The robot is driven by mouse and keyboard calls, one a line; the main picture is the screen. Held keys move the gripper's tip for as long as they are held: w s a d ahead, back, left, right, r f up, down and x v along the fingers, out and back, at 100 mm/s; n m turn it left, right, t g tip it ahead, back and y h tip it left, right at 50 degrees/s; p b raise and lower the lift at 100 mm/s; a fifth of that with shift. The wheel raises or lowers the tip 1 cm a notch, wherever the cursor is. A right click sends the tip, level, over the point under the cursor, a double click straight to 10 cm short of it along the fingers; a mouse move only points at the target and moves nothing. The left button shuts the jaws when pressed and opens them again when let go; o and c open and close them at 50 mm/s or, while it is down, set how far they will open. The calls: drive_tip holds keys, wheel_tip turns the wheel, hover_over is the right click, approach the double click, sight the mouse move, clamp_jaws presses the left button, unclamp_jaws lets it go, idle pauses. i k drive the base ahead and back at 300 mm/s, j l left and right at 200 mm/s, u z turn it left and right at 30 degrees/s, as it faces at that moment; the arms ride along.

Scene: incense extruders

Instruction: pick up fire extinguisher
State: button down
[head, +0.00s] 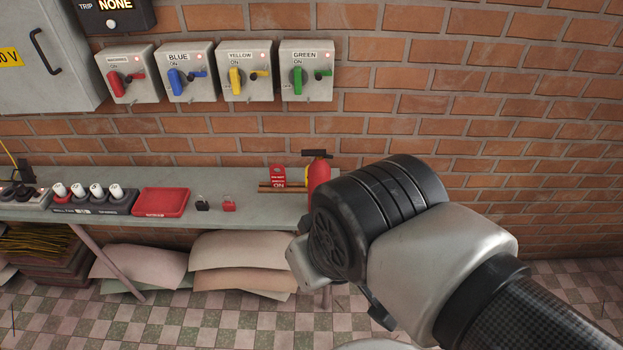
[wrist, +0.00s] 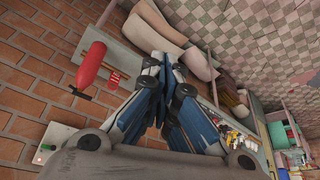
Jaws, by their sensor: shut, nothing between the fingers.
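The fire extinguisher (head: 319,172) is a small red cylinder with a black top. It stands upright at the right end of the grey shelf, against the brick wall, its lower part hidden behind my wrist in the head view. In the wrist view the fire extinguisher (wrist: 91,66) lies to the left of my gripper, clear of the fingers. My gripper (wrist: 164,70) has blue and black fingers, shut with nothing between them. In the head view my wrist covers the fingers.
The grey shelf (head: 240,208) also bears a red tray (head: 160,202), small padlocks (head: 229,206), a red tag (head: 278,176) and several white-topped knobs. Coloured switch boxes (head: 307,72) hang on the wall above. Sacks (head: 240,250) lie beneath. The wall at right is bare.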

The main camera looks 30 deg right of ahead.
sight(318, 171)
drive_tip(key=i, duration=0.25)
drive_tip(key=i+j+z, duration=0.2)
drive_tip(key=i+z, duration=0.2)
drive_tip(key=i+j+z, duration=0.4)
drive_tip(key=i, duration=0.15)
drive_tip(key=z, duration=0.8)
